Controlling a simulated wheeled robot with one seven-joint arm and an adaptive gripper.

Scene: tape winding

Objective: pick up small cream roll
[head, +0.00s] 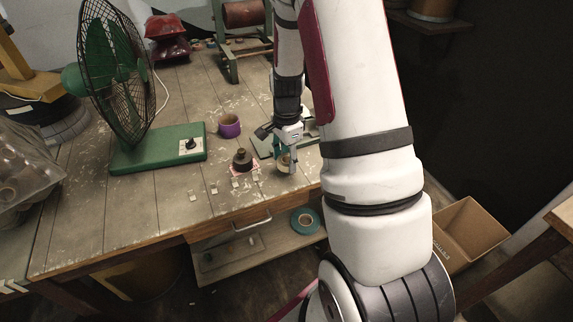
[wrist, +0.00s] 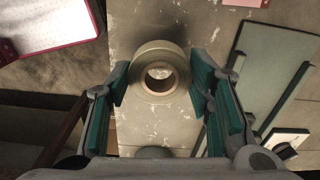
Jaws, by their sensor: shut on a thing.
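The small cream roll (head: 284,163) is at the front part of the wooden table, beneath my gripper (head: 288,158). In the wrist view the cream roll (wrist: 145,56) sits between the two green-padded fingers of my gripper (wrist: 160,84), with its round hole facing the camera. The fingers are shut on the roll from both sides. In the head view the gripper partly hides the roll, and I cannot tell whether it touches the tabletop.
A dark roll on a pink piece (head: 242,160) stands just left of my gripper. A purple roll (head: 229,126) is farther back. A green fan (head: 157,147) stands at left. A teal roll (head: 304,221) lies on the lower shelf. A cardboard box (head: 470,235) is at right.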

